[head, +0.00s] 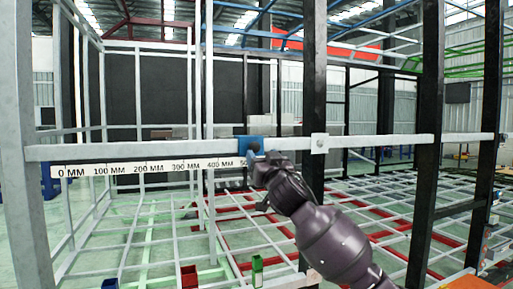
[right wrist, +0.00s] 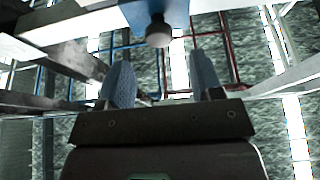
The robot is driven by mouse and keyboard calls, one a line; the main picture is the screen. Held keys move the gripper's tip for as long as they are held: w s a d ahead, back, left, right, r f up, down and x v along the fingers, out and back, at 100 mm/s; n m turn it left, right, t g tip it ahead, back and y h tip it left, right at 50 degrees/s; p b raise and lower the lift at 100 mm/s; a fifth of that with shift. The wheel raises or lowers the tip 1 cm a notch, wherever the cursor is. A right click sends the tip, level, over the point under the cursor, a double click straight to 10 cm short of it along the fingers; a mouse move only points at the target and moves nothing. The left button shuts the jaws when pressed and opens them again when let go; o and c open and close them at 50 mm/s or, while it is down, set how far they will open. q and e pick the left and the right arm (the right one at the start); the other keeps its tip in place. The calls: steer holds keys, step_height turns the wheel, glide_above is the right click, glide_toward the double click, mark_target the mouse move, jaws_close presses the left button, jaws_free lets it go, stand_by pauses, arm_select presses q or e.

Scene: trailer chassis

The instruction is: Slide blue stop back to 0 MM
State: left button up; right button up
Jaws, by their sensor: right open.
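The blue stop (head: 249,145) sits on the pale horizontal rail (head: 150,150), near the 500 end of the white MM scale (head: 130,168). The 0 MM mark is at the scale's left end. In the right wrist view the blue stop (right wrist: 172,12) is at the top, with a dark round knob (right wrist: 158,32) hanging below it. My right gripper (head: 262,165) is just below and in front of the stop. Its two blue-grey fingers (right wrist: 160,75) are apart, with the knob ahead between them, and nothing is held. My left gripper is not in view.
A white block with a bolt (head: 319,143) sits on the rail right of the stop. Upright posts stand at the left (head: 25,200) and right (head: 428,120). Several small coloured bins, including a red one (head: 189,277), are low in front. The rail left of the stop looks clear.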

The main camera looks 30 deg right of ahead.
mark_target(256, 147)
steer(key=shift+p+x, duration=0.45)
steer(key=shift+x, duration=2.1)
steer(key=shift+f, duration=0.1)
jaws_close()
